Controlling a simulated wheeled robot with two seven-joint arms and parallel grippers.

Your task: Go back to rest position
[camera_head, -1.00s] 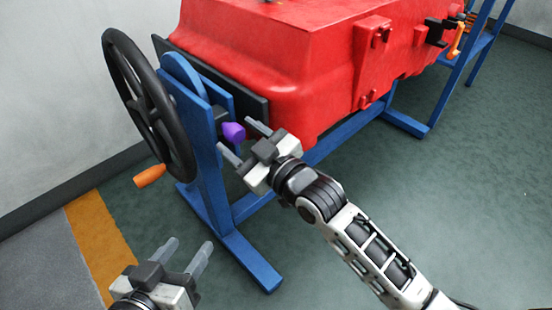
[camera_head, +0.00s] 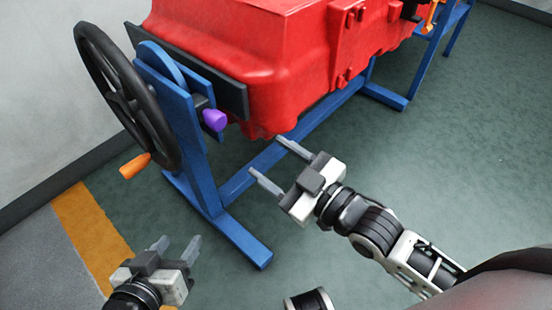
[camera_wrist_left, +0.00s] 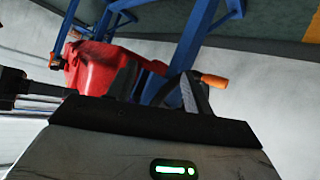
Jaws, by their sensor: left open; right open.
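My right gripper (camera_head: 265,160) is open and empty, in front of the blue stand and below the red tank. It is apart from the purple knob (camera_head: 214,120), which sits on the stand to its upper left. My left gripper (camera_head: 178,245) is open and empty at the lower left of the head view, over the floor. In the left wrist view its fingers (camera_wrist_left: 155,88) show at the middle, with nothing between them.
The red tank (camera_head: 250,50) rests on a blue frame (camera_head: 200,150) with a black handwheel (camera_head: 105,80) and its orange handle (camera_head: 134,166). An orange floor stripe (camera_head: 90,225) runs at the left. Green floor (camera_head: 450,170) is clear at the right.

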